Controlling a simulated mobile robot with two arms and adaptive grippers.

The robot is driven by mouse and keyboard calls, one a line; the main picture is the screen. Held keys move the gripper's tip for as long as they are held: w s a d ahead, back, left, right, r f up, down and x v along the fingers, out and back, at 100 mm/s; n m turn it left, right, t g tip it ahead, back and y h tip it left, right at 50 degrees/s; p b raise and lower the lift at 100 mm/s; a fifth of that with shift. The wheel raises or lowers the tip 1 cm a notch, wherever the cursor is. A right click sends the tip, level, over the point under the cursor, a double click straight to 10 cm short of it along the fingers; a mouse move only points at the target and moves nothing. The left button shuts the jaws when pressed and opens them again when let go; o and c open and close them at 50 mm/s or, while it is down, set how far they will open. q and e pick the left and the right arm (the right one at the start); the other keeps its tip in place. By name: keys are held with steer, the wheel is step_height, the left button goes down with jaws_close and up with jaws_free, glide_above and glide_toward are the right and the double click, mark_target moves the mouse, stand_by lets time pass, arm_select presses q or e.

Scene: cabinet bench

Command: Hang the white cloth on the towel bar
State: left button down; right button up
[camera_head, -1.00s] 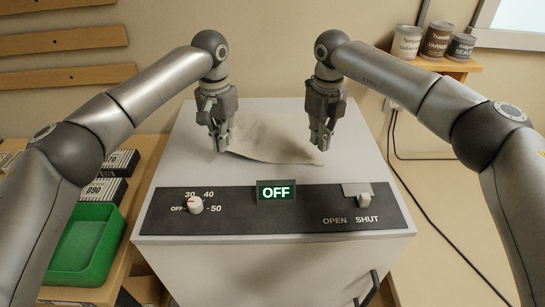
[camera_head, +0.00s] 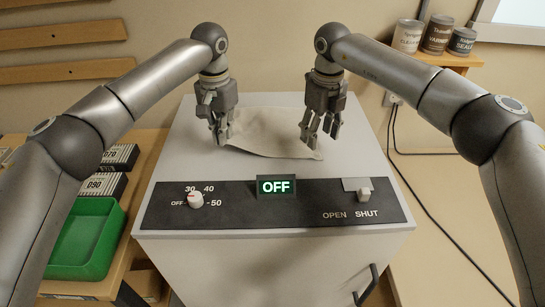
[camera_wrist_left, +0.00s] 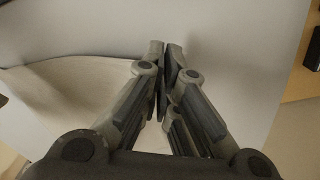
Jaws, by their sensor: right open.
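The white cloth (camera_head: 268,132) lies on top of the grey-white cabinet, its front right corner near the switch panel. My left gripper (camera_head: 221,138) is at the cloth's left corner, its fingers close together. In the left wrist view my left gripper (camera_wrist_left: 165,50) has its tips almost meeting, and the cloth (camera_wrist_left: 85,90) runs in from the left to them; the pinched part is hidden. My right gripper (camera_head: 319,142) is open over the cloth's right end. A dark bar (camera_head: 367,285) is on the cabinet's front at the lower right, partly cut off.
The cabinet top (camera_head: 185,150) is clear around the cloth. A green bin (camera_head: 88,240) stands left. Cans (camera_head: 437,38) sit on a shelf at the back right.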

mark_target(309, 155)
steer(key=shift+c, duration=1.1)
steer(key=shift+s+a+y, duration=0.3)
steer(key=shift+s+a, duration=0.15)
steer(key=shift+s, duration=0.35)
steer(key=s+d+r+t+y, duration=0.1)
steer(key=s+r+t+y, duration=0.15)
steer(key=r, duration=0.35)
steer(key=shift+t+h, duration=0.45)
steer(key=shift+s+x, duration=0.15)
steer(key=shift+x, duration=2.35)
steer(key=shift+s+x, duration=0.15)
steer(key=shift+x, duration=2.35)
steer(key=shift+d+f, duration=0.15)
steer(key=shift+f, duration=0.05)
jaws_close()
